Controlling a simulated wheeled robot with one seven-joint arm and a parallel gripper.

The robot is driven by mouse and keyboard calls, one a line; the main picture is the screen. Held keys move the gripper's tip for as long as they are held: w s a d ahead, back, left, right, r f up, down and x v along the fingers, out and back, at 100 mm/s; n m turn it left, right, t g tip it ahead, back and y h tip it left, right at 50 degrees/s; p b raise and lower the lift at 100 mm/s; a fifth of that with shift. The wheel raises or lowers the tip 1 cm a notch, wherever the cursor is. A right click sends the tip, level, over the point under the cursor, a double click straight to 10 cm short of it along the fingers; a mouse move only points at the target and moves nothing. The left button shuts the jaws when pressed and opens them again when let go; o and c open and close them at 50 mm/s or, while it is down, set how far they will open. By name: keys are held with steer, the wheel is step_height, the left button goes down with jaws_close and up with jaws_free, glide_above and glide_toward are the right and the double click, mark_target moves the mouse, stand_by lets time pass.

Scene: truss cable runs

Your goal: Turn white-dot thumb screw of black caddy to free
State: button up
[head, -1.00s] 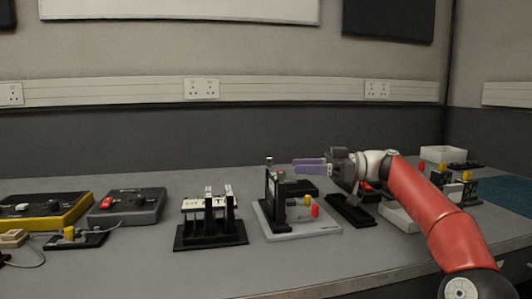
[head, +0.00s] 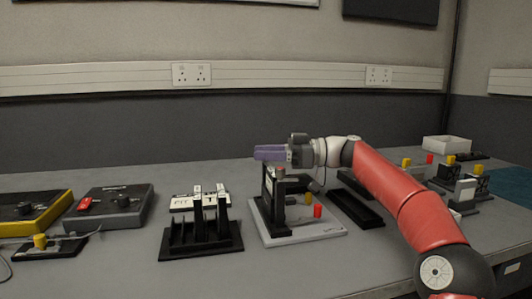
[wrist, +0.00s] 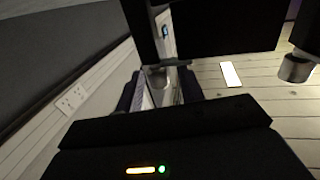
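A black upright frame (head: 267,190) stands on a pale grey base plate (head: 300,236), with a small grey knob (head: 280,173) at its top. A red-capped post (head: 318,211) and a yellow piece stand on the same plate. Left of it is a black slotted rack (head: 190,244) holding white-topped upright pieces. I cannot tell which is the caddy, and no white dot is legible. My gripper (head: 268,153), with purple fingers pointing left, is above the frame's top. In the wrist view its fingers (wrist: 160,88) look apart, with nothing clearly gripped. A grey cylindrical knob (wrist: 295,68) shows at right there.
A grey box with a red switch (head: 110,208) and a yellow box (head: 30,211) are at left. A black tray (head: 358,212) lies right of the frame. Several small black stands and a white bin (head: 446,148) are at far right. Bare bench lies in front.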

jaws_close()
stand_by(0.3)
